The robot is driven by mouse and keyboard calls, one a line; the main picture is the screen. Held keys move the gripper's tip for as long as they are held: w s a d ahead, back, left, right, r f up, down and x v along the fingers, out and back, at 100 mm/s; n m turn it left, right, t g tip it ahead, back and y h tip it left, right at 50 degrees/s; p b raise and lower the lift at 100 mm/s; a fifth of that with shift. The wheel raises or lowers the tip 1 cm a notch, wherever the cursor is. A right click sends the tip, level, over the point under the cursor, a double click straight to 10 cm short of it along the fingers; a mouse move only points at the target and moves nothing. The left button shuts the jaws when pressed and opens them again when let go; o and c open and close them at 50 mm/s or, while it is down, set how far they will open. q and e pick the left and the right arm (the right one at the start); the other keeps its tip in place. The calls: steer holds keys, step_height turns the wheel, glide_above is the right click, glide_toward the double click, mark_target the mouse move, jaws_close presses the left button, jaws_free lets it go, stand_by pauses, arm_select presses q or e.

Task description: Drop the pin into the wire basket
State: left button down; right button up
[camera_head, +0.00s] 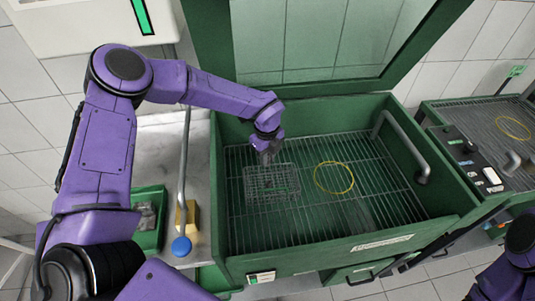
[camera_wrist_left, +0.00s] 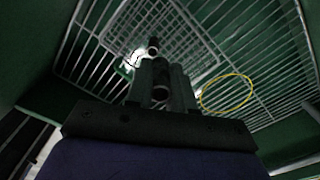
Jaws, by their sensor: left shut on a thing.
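The wire basket (camera_head: 265,190) stands on the slatted rack inside the green wash tank, left of its middle. It also shows in the left wrist view (camera_wrist_left: 196,35), beyond the fingers. My left gripper (camera_head: 267,157) points down over the basket's back edge. It is shut on the pin, a small dark cylinder (camera_wrist_left: 153,46) whose round end shows by the fingertips in the left wrist view. The pin is too small to make out in the head view. How far it is above the basket floor cannot be told. My right gripper is out of view.
A yellow ring (camera_head: 333,178) marks the rack right of the basket. The tank's green walls (camera_head: 340,258) surround it, and a bent grey pipe (camera_head: 405,148) stands at the right. A green bin (camera_head: 150,238) and a yellow block (camera_head: 187,216) are left of the tank.

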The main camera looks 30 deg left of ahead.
arm_select(q)
steer(key=c, duration=0.9)
jaws_free()
step_height(320, 180, up, 10)
steer(key=b, duration=0.2)
steer(key=shift+f+b, duration=0.1)
steer(key=shift+b, duration=0.2)
steer(key=shift+r, duration=0.3)
steer(key=shift+d, duration=0.1)
